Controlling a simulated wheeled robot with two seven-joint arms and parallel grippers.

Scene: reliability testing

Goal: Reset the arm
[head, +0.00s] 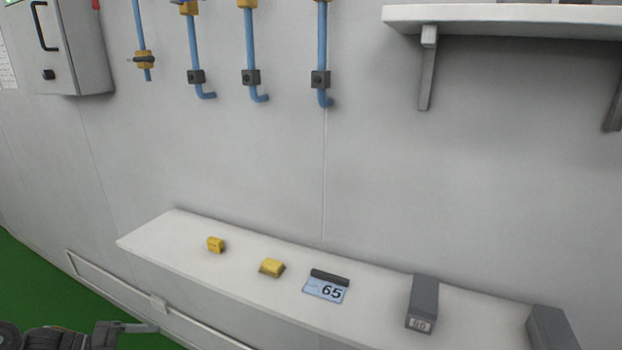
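My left arm comes in at the bottom left corner, and my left gripper (122,329) shows only in part at the bottom edge. One light grey finger-like part points right. I cannot tell whether it is open or shut, and nothing is seen held in it. It is in front of the green floor, left of and apart from the white bench (160,236). My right arm and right gripper are not in view.
On the bench are two yellow blocks (215,244) (272,267), a card marked 65 (326,288) and dark grey blocks (424,300) (551,328). Blue pipes (251,45), a grey cabinet (75,50) and a white shelf (500,17) are on the wall.

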